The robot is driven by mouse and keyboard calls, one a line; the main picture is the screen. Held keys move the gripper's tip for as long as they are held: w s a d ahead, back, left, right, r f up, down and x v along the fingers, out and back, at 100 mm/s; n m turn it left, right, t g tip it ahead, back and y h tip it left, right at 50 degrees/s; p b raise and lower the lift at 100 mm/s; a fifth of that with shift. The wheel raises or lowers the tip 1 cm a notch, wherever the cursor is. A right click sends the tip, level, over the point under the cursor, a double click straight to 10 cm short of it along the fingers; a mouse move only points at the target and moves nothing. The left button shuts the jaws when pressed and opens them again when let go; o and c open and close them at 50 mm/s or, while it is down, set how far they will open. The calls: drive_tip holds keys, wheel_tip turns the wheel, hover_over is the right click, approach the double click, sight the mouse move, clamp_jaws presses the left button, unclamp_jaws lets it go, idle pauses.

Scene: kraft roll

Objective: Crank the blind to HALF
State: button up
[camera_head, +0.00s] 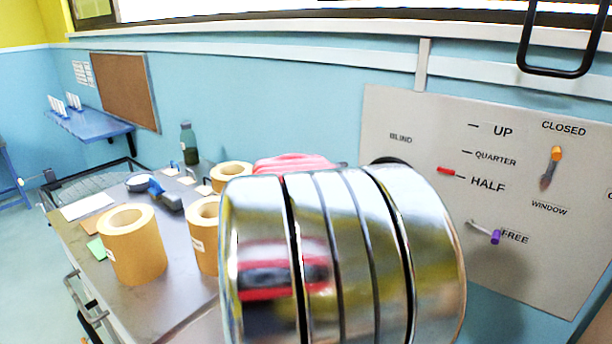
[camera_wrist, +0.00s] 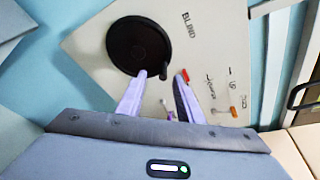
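The blind panel (camera_head: 420,125) is a pale board on the wall with BLIND, UP, QUARTER and HALF labels. Its red pointer (camera_head: 446,171) lines up with the tick beside HALF; it also shows in the wrist view (camera_wrist: 185,75). The black round crank (camera_wrist: 132,42) is mostly hidden behind my arm in the head view. Its handle knob (camera_wrist: 163,74) sticks out at its lower right. My gripper (camera_wrist: 161,76) is open, its two pale fingers apart with the knob between or just beyond the tips. Contact cannot be told.
The panel also has an orange-tipped WINDOW lever (camera_head: 555,153) and a purple-tipped lever (camera_head: 495,237) by FREE. A black handle (camera_head: 558,71) hangs at upper right.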

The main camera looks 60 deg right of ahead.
drive_tip(key=shift+s+f+m+g+y, duration=0.15)
drive_tip(key=shift+s+m+g, duration=0.15)
drive_tip(key=shift+s, duration=0.25)
drive_tip(key=shift+s+f+m+g+y, duration=0.15)
drive_tip(key=shift+s+m+g, duration=0.15)
drive_tip(key=shift+s, duration=0.25)
drive_tip(key=shift+d, duration=0.15)
drive_tip(key=x, duration=1.3)
drive_tip(key=shift+s+d, duration=0.1)
drive_tip(key=shift+d, duration=0.2)
drive_tip(key=shift+c, duration=0.4)
drive_tip(key=c, duration=0.7)
drive_tip(key=shift+f, duration=0.1)
clamp_jaws()
